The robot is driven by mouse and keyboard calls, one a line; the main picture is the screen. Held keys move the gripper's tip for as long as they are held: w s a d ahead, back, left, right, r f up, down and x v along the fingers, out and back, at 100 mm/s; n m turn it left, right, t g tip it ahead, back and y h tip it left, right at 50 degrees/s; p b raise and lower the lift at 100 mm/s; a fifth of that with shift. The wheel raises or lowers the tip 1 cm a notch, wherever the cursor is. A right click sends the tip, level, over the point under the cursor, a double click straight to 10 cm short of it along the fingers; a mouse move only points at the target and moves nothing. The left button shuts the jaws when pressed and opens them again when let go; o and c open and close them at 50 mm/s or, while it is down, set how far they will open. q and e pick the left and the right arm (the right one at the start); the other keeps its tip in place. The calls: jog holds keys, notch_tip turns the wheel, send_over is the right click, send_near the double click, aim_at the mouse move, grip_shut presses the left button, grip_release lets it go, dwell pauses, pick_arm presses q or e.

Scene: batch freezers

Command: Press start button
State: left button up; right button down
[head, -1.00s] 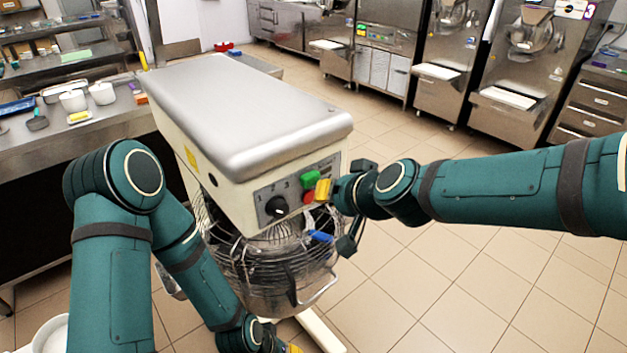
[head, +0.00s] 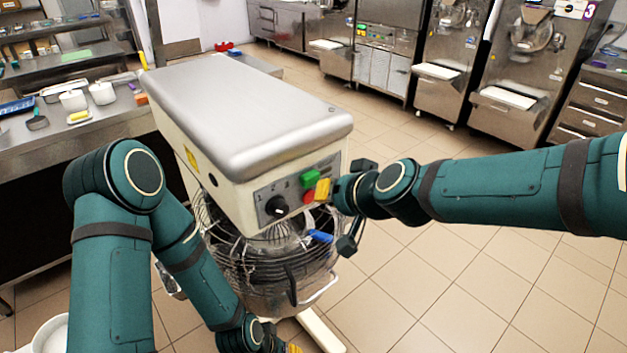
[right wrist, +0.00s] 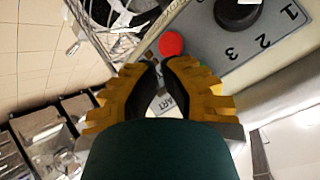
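The planetary mixer (head: 215,100) stands in front of me with a control panel on its near face. The panel has a green button (head: 310,178), a red button (head: 308,197) and a black knob (head: 276,206). In the right wrist view, the red button (right wrist: 171,44) and knob (right wrist: 238,12) show past the fingers. A label ending in "ART" (right wrist: 165,103) shows between them; the green button is mostly hidden there. My right gripper (head: 323,190) has its yellow fingers nearly together at the panel, holding nothing. Contact is unclear. My left gripper (head: 295,348) is mostly cut off at the bottom edge.
A wire guard and bowl (head: 270,260) sit below the mixer head, with a blue part (head: 320,237) near my right gripper. A steel counter (head: 100,125) with containers stands left. Batch freezers (head: 515,75) line the back. The tiled floor (head: 480,290) at right is clear.

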jog(key=shift+w, duration=0.1)
jog(key=shift+w+a, duration=0.25)
jog(key=shift+a, duration=0.05)
